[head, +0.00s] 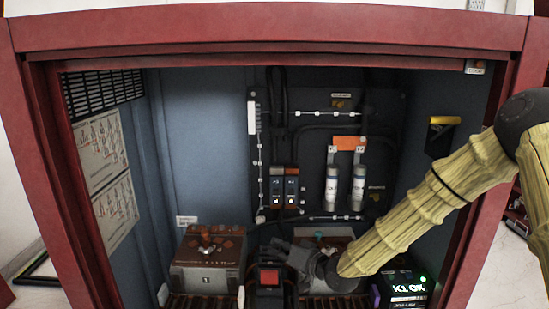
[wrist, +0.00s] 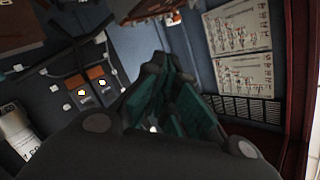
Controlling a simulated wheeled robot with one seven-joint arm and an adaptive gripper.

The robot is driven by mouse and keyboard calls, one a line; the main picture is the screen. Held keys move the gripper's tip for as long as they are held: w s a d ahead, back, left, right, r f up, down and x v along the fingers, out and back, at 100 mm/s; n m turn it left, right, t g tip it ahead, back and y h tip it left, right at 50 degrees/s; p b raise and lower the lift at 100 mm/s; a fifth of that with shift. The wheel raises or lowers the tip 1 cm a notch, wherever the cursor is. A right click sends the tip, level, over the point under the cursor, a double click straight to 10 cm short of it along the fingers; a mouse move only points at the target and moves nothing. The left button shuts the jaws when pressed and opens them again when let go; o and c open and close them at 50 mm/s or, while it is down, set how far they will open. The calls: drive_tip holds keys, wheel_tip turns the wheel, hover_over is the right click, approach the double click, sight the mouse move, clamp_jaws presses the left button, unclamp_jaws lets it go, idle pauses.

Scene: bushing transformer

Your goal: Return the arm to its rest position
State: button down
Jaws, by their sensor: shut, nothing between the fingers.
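My arm, in a yellowish ribbed sleeve, reaches from the right into the open red-framed cabinet (head: 270,28). My gripper (head: 278,250) is low inside it, in front of the back panel, between the two brown-topped boxes and just above and behind the red-topped device. The wrist view shows my gripper (wrist: 165,85) with its green-padded fingers together and nothing held. Whether the gripper touches anything around it cannot be told.
A brown-topped box (head: 207,262) stands at left; another (head: 322,238) is partly hidden behind my arm. The red-topped device (head: 270,278) is front centre. A lit "K1 OK" unit (head: 405,290) is at lower right. White cylinders (head: 358,187) hang on the back panel.

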drive_tip(key=s+d+f+m+g+h, duration=0.1)
drive_tip(key=s+d+f+g+h, duration=0.25)
drive_tip(key=s+f, duration=0.85)
drive_tip(key=s+d+f+m+g+h, duration=0.15)
drive_tip(key=s+d+f, duration=0.35)
drive_tip(key=s+f, duration=0.7)
drive_tip(key=s+d+f+g+h, duration=0.2)
drive_tip(key=s+d+f, duration=0.2)
drive_tip(key=s, duration=0.4)
drive_tip(key=s+d+f+g+h, duration=0.2)
drive_tip(key=s+d+f, duration=0.2)
drive_tip(key=s, duration=0.4)
drive_tip(key=s+d+f+g+h, duration=0.2)
drive_tip(key=s+d+f, duration=0.2)
drive_tip(key=s, duration=0.4)
drive_tip(key=shift+s+d+f, duration=0.15)
drive_tip(key=shift+d+f, duration=0.25)
drive_tip(key=shift+d, duration=0.35)
drive_tip(key=shift+n, duration=0.25)
